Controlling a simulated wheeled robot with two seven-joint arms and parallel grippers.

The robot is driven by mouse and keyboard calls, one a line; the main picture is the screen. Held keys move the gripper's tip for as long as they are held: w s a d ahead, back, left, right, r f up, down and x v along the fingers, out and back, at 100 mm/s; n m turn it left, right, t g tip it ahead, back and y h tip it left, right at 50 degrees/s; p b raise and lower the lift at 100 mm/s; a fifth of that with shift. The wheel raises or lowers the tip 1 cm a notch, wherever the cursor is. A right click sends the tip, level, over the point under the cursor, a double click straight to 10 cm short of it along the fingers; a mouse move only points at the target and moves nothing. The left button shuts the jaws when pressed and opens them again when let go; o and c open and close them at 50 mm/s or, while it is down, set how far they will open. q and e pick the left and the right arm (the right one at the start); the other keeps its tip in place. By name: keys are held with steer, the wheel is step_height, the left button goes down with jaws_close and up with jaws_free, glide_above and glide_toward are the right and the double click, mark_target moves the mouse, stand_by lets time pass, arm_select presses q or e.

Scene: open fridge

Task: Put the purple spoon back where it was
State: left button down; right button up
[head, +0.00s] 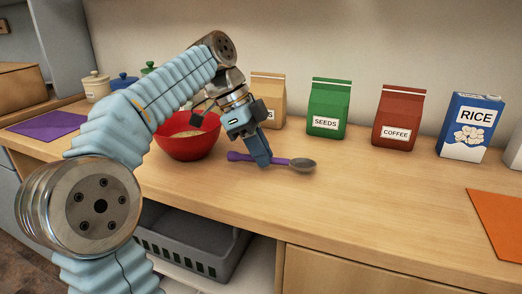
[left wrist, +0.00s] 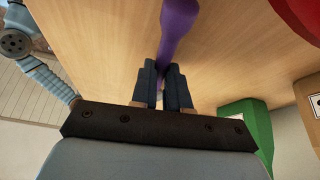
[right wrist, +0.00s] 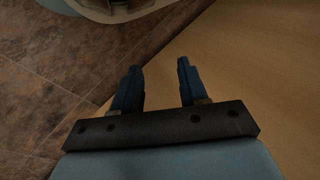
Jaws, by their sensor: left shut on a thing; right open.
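The purple spoon (head: 278,161) has a purple handle and a grey bowl end, which points right in the head view. It lies at or just above the wooden counter, to the right of the red bowl (head: 178,147). My left gripper (head: 263,164) is shut on its handle from above. In the left wrist view the purple handle (left wrist: 178,25) runs up from between the fingertips (left wrist: 164,70). The spoon's grey end is hidden there. My right gripper (right wrist: 157,75) is open and empty, seen only in the right wrist view, near a wooden surface edge and the tiled floor.
Behind the spoon stand a tan bag (head: 268,90), a green seeds bag (head: 328,105), a red coffee bag (head: 398,115) and a rice box (head: 466,125). A purple mat (head: 48,125) lies far left, an orange mat (head: 500,215) right. The counter's front middle is clear.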

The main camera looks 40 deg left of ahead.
arm_select(q)
steer(key=shift+f+b, duration=0.4)
steer(key=shift+f, duration=0.2)
steer(key=c, duration=1)
jaws_free()
steer(key=shift+c, duration=0.2)
steer(key=shift+r, duration=0.1)
steer(key=p+v, duration=0.5)
steer(key=v, duration=0.8)
steer(key=shift+r+p, duration=0.3)
steer(key=shift+p, duration=0.05)
steer(key=shift+s+a, duration=0.1)
steer(key=shift+a, duration=0.05)
